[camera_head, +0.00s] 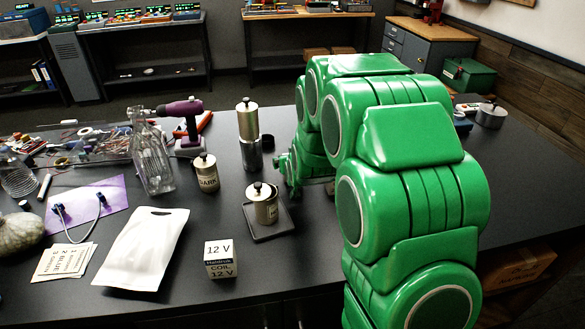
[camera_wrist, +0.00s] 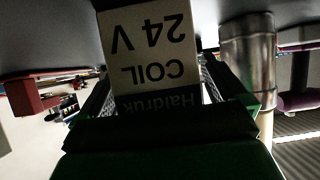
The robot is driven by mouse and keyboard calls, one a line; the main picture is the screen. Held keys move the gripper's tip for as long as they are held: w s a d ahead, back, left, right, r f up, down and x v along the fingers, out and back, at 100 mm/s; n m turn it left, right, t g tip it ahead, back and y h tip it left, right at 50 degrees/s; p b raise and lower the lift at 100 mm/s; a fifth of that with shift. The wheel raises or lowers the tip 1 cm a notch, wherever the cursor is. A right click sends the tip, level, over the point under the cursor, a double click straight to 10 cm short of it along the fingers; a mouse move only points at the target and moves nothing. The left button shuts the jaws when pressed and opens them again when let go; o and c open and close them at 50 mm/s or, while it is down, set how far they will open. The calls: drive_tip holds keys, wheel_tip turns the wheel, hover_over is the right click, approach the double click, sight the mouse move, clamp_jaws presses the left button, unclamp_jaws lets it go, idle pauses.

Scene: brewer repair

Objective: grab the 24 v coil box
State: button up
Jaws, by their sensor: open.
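The 24 V coil box (camera_wrist: 150,50) is a white and dark carton lettered "24 V COIL Haldruk". It shows upside down in the wrist view, close in front of my gripper (camera_wrist: 157,90). My gripper is open, with a finger to each side of the box's lettered face. Contact between fingers and box cannot be told. A similar box (camera_head: 221,259) marked "12 V" stands at the front of the dark table (camera_head: 310,240).
Near my arm stand a labelled canister on a dark tray (camera_head: 275,231), a metal cylinder (camera_head: 248,125), a "DARK" canister (camera_head: 207,174) and a glass bottle (camera_head: 151,165). A white pouch (camera_head: 142,250) lies left of the 12 V box. A purple drill (camera_head: 186,125) stands behind.

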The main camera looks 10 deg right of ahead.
drive_tip(key=shift+c, duration=0.3)
drive_tip(key=c, duration=1.2)
drive_tip(key=shift+r, duration=0.15)
